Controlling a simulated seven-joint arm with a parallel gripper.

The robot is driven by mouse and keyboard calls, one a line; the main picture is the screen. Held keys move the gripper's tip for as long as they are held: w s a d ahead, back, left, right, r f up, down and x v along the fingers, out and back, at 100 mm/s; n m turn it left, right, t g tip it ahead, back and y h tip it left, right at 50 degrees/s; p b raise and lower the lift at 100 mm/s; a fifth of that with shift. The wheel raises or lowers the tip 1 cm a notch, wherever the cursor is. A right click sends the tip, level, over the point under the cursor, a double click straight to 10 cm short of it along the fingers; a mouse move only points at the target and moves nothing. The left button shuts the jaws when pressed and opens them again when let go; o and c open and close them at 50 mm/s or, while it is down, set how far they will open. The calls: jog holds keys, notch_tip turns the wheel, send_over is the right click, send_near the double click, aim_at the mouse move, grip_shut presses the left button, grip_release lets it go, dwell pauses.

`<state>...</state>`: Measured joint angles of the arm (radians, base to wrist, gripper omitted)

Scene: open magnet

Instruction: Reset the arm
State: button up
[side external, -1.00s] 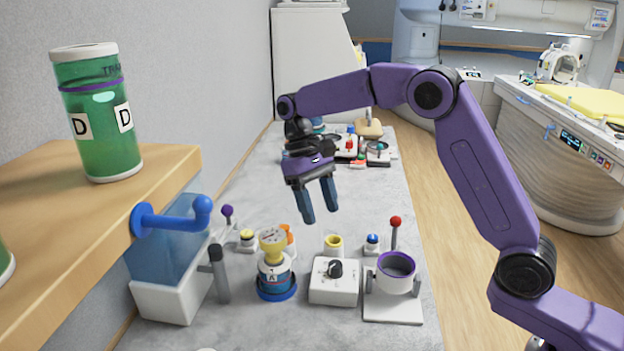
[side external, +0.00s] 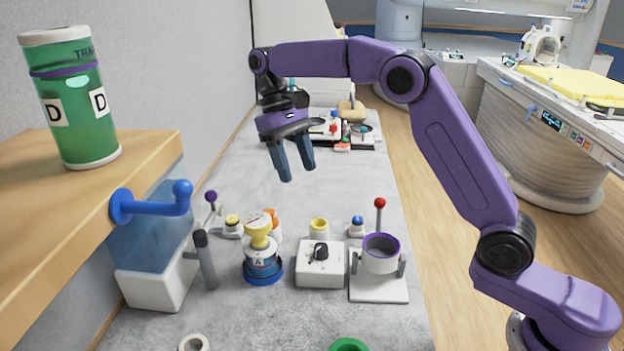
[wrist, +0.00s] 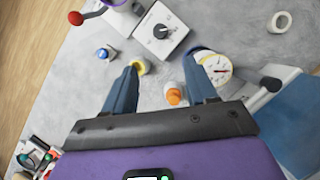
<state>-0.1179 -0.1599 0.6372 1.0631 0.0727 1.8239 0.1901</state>
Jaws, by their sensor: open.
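My purple arm reaches over the grey counter from the right in the side external view. My gripper (side external: 291,160) has two blue fingers, spread apart and pointing down, with nothing between them. It hangs in the air above the middle of the counter, behind the row of devices. In the wrist view my gripper (wrist: 165,85) shows the fingers wide apart, with the counter and small parts below and beyond them.
A wooden shelf (side external: 60,220) at left holds a green canister (side external: 70,100).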

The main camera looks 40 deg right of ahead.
jog(key=s+d+f+n+t, duration=0.1)
jog(key=s+n, duration=0.3)
jog(key=s, duration=0.7)
jog(key=s+d+f+n+t, duration=0.2)
jog(key=s+d+f+n, duration=0.1)
jog(key=s, duration=0.8)
jog(key=s+d+f+n+t, duration=0.1)
jog(key=s+d+f+n, duration=0.2)
jog(key=s, duration=0.9)
jog(key=shift+d+f+n+t+y, duration=0.3)
jog(key=shift+d+n+y, duration=0.1)
jog(key=shift+d+n, duration=0.35)
